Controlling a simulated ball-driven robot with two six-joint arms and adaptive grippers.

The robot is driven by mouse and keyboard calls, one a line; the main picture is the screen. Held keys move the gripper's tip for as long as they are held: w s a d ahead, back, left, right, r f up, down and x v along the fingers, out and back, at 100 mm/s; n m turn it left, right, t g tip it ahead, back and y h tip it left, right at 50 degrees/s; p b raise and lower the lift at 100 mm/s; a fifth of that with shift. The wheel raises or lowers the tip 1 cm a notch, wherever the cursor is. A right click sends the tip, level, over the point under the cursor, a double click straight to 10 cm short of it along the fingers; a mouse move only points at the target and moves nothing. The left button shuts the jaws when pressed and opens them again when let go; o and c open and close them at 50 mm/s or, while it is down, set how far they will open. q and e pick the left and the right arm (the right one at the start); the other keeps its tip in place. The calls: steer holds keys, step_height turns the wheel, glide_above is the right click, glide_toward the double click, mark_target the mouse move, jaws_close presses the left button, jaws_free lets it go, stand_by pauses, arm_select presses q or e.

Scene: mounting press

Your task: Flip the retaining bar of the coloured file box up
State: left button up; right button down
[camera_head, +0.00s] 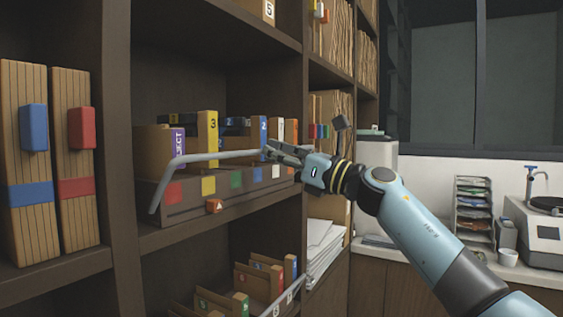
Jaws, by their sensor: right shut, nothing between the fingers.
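The coloured file box (222,188) stands on the middle shelf, with red, yellow, green, blue and white squares on its front. Files with coloured and numbered tabs stand in it. Its grey retaining bar (215,157) runs across in front of the files, with its left end bent down past the box's left front. My right gripper (268,150) is at the bar's right part, its fingers shut with nothing between them. Whether the fingertips touch the bar I cannot tell. My left gripper is not in view.
Two upright files with blue (33,128) and red (81,128) tabs stand in the left bay. A lower file box (285,298) and stacked papers (322,250) are below. Shelf uprights flank the box. A counter (480,265) with a letter tray (474,212) is at right.

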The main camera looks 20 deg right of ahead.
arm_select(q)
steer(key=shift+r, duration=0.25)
arm_select(e)
steer(key=shift+w+a+r, duration=0.4)
steer(key=shift+w+r, duration=0.15)
steer(key=shift+r, duration=0.15)
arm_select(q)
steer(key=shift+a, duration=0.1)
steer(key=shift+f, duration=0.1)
